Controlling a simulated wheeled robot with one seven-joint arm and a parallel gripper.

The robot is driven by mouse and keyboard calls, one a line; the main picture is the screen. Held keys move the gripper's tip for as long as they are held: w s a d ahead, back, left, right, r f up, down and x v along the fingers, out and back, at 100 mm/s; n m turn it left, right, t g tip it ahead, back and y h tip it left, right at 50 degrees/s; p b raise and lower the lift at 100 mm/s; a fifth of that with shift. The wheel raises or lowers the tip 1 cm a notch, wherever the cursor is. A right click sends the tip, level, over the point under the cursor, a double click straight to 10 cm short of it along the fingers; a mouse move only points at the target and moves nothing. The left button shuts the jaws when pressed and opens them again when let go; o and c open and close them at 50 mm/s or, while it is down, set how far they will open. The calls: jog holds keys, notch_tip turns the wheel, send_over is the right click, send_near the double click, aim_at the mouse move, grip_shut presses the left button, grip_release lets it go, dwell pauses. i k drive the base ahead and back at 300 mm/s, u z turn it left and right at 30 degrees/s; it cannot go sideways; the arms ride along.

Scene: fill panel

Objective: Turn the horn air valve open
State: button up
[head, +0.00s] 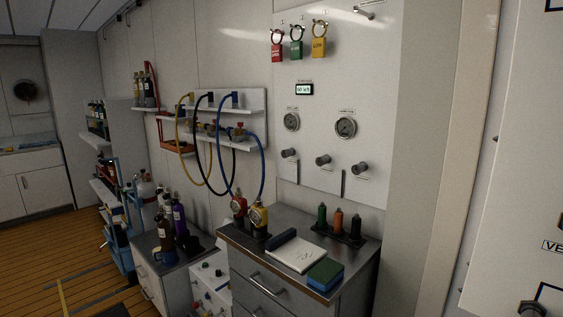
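A white panel (350,90) on the wall carries three dark knobs in a row, at left (288,153), middle (322,160) and right (359,168). The labels are too small to read, so I cannot tell which, if any, is the horn air valve. Whether each knob is open or shut cannot be told. Two round gauges, left (291,121) and right (345,127), sit above the knobs, with a small display (304,89) higher up. My gripper is not in view.
Red (277,52), green (296,49) and yellow (319,47) padlocks hang at the panel's top. Below stands a drawer cabinet (262,266) with a notepad (296,254), sponge (325,273) and bottles. Hoses hang from a shelf (253,104). The wooden floor (40,250) at left looks clear.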

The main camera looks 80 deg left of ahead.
aim_at(321, 161)
jog(key=u, duration=1.9)
jog(key=k, duration=1.2)
jog(key=u, duration=0.4)
jog(key=i, duration=0.85)
jog(key=z, duration=0.05)
